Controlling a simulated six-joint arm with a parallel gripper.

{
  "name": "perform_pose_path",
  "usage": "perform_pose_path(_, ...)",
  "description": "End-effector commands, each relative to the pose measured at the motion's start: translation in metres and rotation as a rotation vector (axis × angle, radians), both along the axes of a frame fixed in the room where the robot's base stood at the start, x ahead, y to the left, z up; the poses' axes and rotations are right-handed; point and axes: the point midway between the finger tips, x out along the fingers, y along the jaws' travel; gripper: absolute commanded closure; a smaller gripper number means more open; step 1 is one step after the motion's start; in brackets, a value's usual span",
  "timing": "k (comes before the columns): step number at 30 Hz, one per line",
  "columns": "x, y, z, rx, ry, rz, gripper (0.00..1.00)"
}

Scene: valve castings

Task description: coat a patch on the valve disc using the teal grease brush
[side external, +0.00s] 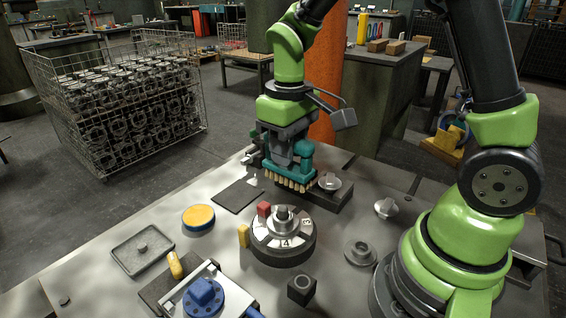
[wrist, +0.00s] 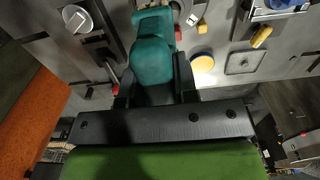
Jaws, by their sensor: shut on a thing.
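My gripper (side external: 281,152) points down over the table and is shut on the teal grease brush (side external: 299,174). The brush's tan bristles face down, near the left end of a dark block (side external: 325,200); I cannot tell whether they touch anything. A silver disc-shaped part (side external: 330,181), possibly the valve disc, rests on the dark block just right of the brush. It appears at upper left in the wrist view (wrist: 77,18). I cannot tell whether any coating is on it.
A round lettered dial fixture (side external: 283,251) with a red block (side external: 264,209) stands in front of the brush. A yellow-topped round tin (side external: 198,216), grey tray (side external: 142,255) and blue fixture (side external: 203,300) lie left and front. Loose silver parts (side external: 386,207) lie right.

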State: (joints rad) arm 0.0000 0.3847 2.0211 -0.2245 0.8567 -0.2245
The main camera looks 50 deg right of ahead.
Motion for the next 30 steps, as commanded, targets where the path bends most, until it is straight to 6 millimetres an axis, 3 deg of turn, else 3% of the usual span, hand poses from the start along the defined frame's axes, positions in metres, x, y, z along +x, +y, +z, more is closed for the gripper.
perform_pose_path(5,0.004,0.001,0.000,0.000,-0.001,0.001,0.92)
perform_pose_path(8,0.016,0.003,-0.001,-0.001,0.000,0.005,0.92)
perform_pose_path(21,0.121,0.036,-0.018,-0.013,0.010,0.023,0.92)
perform_pose_path(30,0.164,0.067,-0.040,-0.010,0.007,0.013,0.92)
